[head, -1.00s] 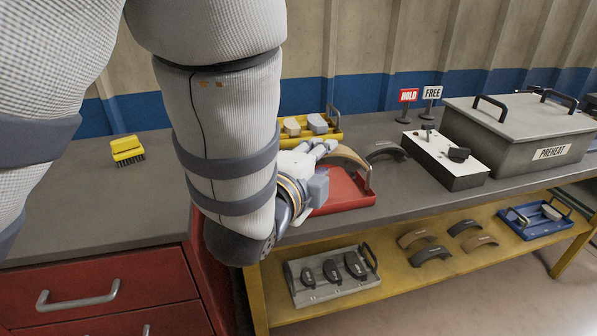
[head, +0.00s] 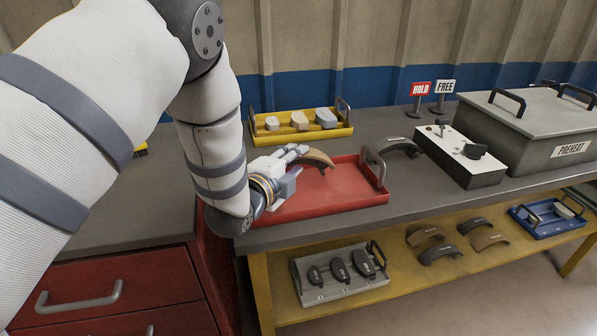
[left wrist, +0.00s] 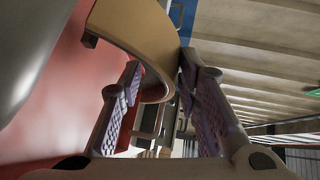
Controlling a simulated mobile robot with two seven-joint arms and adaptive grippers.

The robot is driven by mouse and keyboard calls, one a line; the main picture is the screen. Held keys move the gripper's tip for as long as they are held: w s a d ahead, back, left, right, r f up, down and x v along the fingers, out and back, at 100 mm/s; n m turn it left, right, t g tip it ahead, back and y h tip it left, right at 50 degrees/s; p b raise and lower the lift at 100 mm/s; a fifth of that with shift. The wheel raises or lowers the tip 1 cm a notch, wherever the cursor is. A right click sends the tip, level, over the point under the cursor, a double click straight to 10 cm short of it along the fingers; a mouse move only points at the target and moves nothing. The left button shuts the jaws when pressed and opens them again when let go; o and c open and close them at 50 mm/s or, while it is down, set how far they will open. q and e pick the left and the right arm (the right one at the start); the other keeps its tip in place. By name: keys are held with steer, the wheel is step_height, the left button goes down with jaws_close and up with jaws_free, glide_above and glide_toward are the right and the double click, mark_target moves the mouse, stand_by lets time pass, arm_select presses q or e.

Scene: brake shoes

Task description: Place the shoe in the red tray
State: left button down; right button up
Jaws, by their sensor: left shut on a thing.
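The tan curved brake shoe (head: 320,158) is held over the red tray (head: 345,195), near its back edge. I cannot tell whether it touches the tray. My left gripper (head: 302,151) is shut on the shoe's end, reaching in from the left above the tray. In the left wrist view the shoe (left wrist: 128,28) arcs between the two purple-padded fingers (left wrist: 165,95), with the red tray (left wrist: 65,110) behind it. Part of the shoe is hidden by the fingers in the head view. My right gripper is not in view.
A dark shoe (head: 400,145) lies right of the tray's grey handle (head: 375,166). A yellow tray (head: 345,131) with several blocks stands behind. A control box (head: 470,160) and the PREHEAT box (head: 520,135) stand right. Below, a shelf (head: 400,280) holds more shoes.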

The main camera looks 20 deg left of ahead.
arm_select(q)
step_height(320, 180, down, 3)
steer(key=shift+w+a+f, duration=0.1)
steer(key=shift+f, duration=0.1)
steer(key=shift+r, duration=0.15)
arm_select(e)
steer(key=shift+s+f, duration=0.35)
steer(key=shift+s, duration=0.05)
arm_select(q)
steer(key=c, duration=1.5)
jaws_free()
steer(key=shift+f, duration=0.2)
steer(key=shift+o, duration=0.2)
